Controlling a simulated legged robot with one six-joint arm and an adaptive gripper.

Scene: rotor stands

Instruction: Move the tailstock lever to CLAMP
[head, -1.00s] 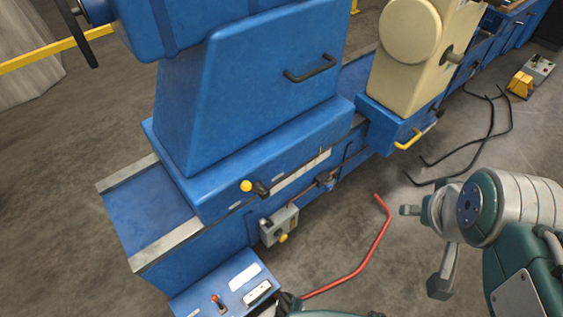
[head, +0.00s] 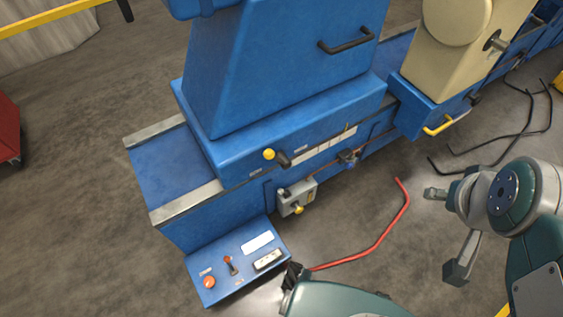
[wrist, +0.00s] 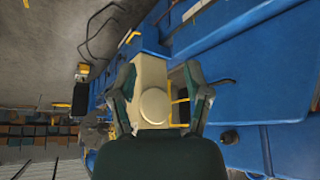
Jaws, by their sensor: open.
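The tailstock lever (head: 270,154) is a short arm with a yellow ball knob and a dark hub, on the front of the blue tailstock base (head: 230,148). The knob lies left of the hub, and a small label sits on each side, too small to read. My gripper (wrist: 160,72) shows in the wrist view, with its two green-and-dark fingers spread apart and nothing held. A cream stock (wrist: 153,103) stands behind the gap between them. In the head view, parts of my arm are at the right and bottom, apart from the lever. I cannot surely make out the lever in the wrist view.
A grey box with a yellow knob (head: 297,209) sits below the lever. A blue control panel (head: 215,263) is at the lower left. A bent red bar (head: 385,235) lies on the floor, with black bars farther right. A black handle (head: 345,46) juts from the tailstock.

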